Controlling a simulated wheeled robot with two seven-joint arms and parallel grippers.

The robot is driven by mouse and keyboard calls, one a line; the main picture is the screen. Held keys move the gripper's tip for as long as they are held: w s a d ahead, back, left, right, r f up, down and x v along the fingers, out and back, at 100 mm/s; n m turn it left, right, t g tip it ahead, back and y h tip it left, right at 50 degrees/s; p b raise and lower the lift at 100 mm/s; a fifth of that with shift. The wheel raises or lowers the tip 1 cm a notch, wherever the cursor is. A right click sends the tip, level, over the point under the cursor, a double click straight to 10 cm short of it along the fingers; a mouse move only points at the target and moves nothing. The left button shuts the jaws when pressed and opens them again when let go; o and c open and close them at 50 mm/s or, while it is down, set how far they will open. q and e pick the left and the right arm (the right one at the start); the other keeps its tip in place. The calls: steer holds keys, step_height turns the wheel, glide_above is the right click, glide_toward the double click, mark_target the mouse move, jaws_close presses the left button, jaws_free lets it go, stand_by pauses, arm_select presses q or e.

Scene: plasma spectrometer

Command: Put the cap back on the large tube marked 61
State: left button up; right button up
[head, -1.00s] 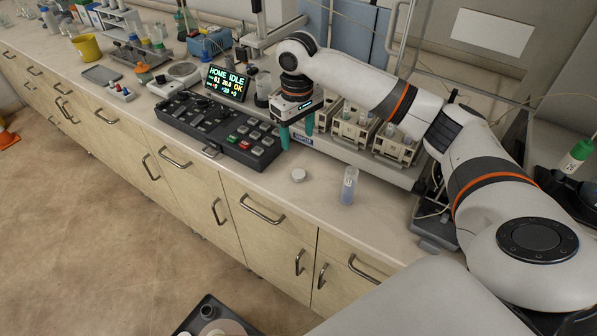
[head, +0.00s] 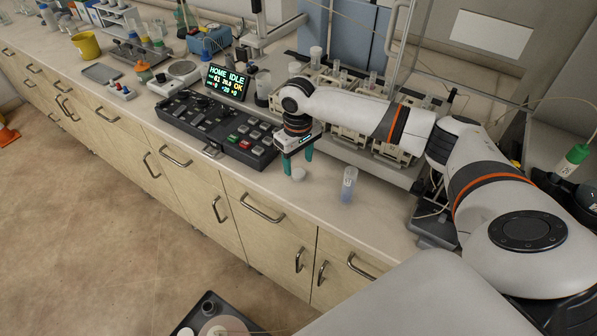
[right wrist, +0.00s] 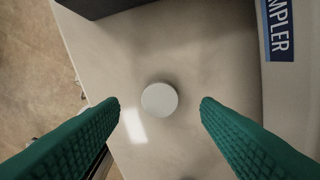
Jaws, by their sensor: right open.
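The white round cap (head: 299,174) lies on the bench near its front edge. In the right wrist view the cap (right wrist: 159,100) lies between and a little beyond the two green fingertips, touching neither. My right gripper (head: 298,166) is open and empty, pointing down just over the cap. The large tube (head: 348,186) stands upright and uncapped on the bench, to the right of the cap. It is clear with a bluish lower part, and its marking is too small to read. My left gripper is not in view.
A black keypad panel (head: 215,132) with a lit display (head: 226,82) lies left of the gripper. The sampler (head: 375,155) with several tube racks stands behind, partly hidden by my right arm. Bare bench surrounds the cap and tube.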

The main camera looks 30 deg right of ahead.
mark_target(299, 172)
step_height(299, 172, down, 3)
steer(key=shift+s+f, duration=0.1)
steer(key=shift+f, duration=0.1)
steer(key=c, duration=1)
